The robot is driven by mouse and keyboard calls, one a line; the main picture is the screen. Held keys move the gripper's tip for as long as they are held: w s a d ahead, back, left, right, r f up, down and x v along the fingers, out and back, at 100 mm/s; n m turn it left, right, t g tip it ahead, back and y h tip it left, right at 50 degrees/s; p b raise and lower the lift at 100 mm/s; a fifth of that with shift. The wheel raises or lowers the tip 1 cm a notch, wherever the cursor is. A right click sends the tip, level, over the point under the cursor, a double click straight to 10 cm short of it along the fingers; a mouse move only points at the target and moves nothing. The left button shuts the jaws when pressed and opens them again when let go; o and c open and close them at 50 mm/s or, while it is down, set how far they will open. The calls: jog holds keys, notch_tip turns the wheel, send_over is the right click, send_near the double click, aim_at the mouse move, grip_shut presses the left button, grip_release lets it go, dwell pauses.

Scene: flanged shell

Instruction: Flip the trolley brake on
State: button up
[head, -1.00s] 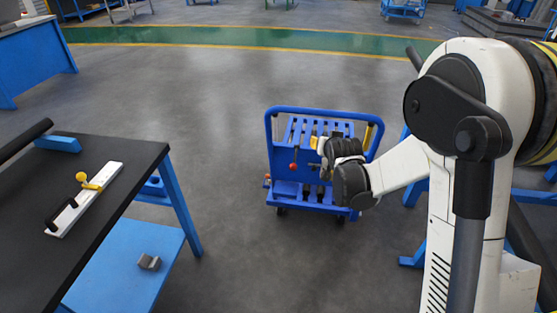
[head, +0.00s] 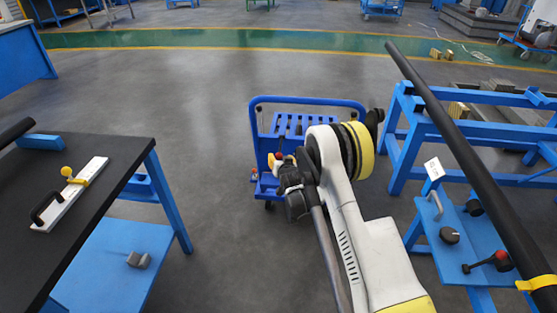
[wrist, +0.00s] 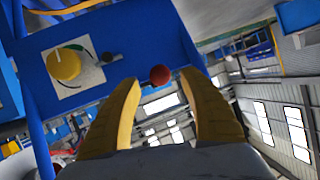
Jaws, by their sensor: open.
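The blue trolley (head: 308,103) stands on the grey floor mid-picture in the head view, its lower right hidden by my arm. In the wrist view a blue panel (wrist: 130,35) carries a yellow round knob (wrist: 65,65) on a white plate. A red ball knob (wrist: 160,75) shows between the fingertips of my open gripper (wrist: 160,82); I cannot tell its distance from them. The red knob also shows in the head view (head: 278,155), beside my wrist. A small red-tipped part (head: 254,173) is at the trolley's lower left. I cannot tell which part is the brake.
A black-topped bench (head: 95,200) at left holds a white plate with a yellow-knobbed clamp (head: 70,178). A blue frame (head: 400,140) at right has a long black bar (head: 460,145) and a red-knobbed lever (head: 500,262). Floor left of the trolley is clear.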

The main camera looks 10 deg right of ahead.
aim_at(280, 157)
jog(key=shift+b+x, duration=0.45)
jog(key=shift+x, duration=1.45)
grip_shut()
jog(key=shift+s+r, duration=0.1)
jog(key=shift+r, duration=0.05)
